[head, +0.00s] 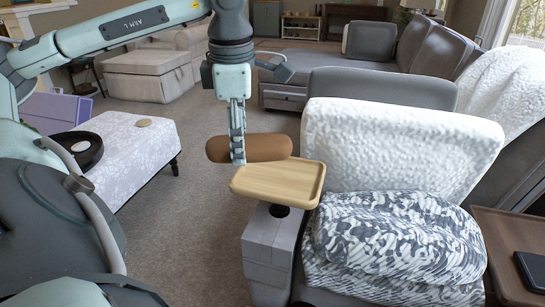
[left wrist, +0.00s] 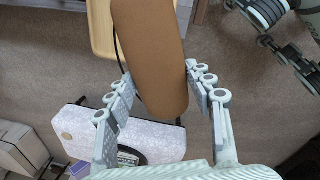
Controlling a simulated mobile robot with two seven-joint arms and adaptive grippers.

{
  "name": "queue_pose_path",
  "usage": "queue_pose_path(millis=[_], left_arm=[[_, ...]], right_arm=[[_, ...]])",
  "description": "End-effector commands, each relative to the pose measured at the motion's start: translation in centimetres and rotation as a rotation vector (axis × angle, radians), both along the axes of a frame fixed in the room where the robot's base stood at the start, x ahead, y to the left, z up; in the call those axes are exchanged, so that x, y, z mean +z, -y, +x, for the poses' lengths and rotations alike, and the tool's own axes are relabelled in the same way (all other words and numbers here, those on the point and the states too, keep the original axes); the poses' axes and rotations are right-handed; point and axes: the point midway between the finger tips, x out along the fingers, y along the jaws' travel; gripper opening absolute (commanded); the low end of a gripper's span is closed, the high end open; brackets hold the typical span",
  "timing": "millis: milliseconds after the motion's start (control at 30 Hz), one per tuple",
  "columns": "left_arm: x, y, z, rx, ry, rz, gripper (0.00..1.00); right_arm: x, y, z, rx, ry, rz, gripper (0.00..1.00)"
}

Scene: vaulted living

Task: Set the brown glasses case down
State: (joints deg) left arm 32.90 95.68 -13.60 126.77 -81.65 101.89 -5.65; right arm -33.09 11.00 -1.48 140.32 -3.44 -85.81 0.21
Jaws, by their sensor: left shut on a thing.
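The brown glasses case (head: 270,148) is a rounded, elongated brown case, held roughly level. My left gripper (head: 238,150) points down and is shut on it near its left end. In the left wrist view the case (left wrist: 150,50) runs between the two fingers of my left gripper (left wrist: 158,90). The case's right end is above or beside the back edge of a light wooden tray (head: 278,180); I cannot tell whether they touch. The tray also shows in the left wrist view (left wrist: 101,30), partly hidden by the case.
A white patterned ottoman (head: 135,150) at left bears a black round object (head: 78,150). A brown side table (head: 510,245) stands at right. Carpet between is clear.

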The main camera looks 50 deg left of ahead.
Motion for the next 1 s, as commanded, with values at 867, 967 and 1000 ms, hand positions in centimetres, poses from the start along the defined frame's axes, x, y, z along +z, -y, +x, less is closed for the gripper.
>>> queue_pose_path(millis=[867,967,1000], left_arm=[[-8.4,0.4,7.5,0.001,-0.002,0.0,0.22],[-8.6,0.4,7.6,0.001,0.001,0.001,0.22],[-8.6,0.4,7.6,0.001,0.001,0.001,0.22]], right_arm=[[-5.7,0.8,0.2,-0.016,-0.092,0.008,0.4],[-5.6,0.8,0.1,-0.015,-0.092,0.008,0.4],[-5.6,0.8,0.1,-0.015,-0.092,0.008,0.4]])
